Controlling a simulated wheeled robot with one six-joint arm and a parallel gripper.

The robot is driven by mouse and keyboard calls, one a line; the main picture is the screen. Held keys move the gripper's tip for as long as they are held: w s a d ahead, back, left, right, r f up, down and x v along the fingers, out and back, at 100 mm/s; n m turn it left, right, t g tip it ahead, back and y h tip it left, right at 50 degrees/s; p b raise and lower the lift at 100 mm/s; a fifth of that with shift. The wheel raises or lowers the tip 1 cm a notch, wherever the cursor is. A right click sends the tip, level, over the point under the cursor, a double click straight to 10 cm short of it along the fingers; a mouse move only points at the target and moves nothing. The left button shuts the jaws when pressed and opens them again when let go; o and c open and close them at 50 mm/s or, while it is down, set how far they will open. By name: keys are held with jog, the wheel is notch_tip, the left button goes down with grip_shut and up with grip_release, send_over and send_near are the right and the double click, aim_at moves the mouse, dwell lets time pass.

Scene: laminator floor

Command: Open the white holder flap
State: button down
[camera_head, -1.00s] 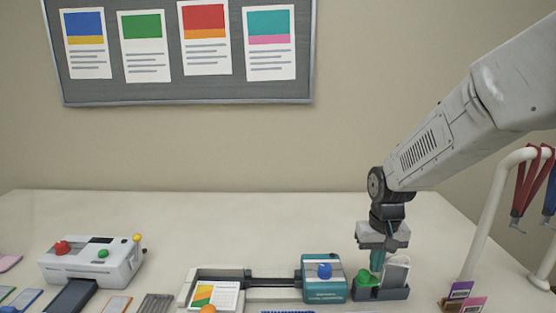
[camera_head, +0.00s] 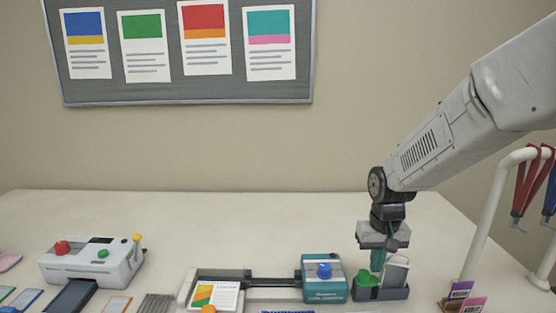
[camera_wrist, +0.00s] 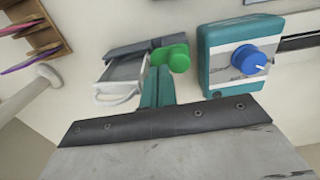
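The white holder flap (camera_head: 396,272) stands tilted in a dark grey base (camera_head: 396,294) at the right of the table. In the wrist view the flap (camera_wrist: 124,70) shows as a pale panel with a white loop at its near edge. A green knob (camera_head: 366,278) sits at the left side of the base. My gripper (camera_head: 377,262) points down just behind the knob and left of the flap. In the wrist view its teal fingers (camera_wrist: 158,75) look together, with nothing visible between them. They are close to the knob and flap; contact cannot be told.
A teal machine (camera_head: 323,278) with a blue knob stands just left of the holder. A white laminator (camera_head: 92,262) is at the far left. A white stand (camera_head: 485,220) with hanging lanyards and a wooden card rack (camera_head: 462,298) are at the right. The table behind is clear.

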jog(key=shift+d, duration=0.25)
jog(key=shift+d, duration=0.3)
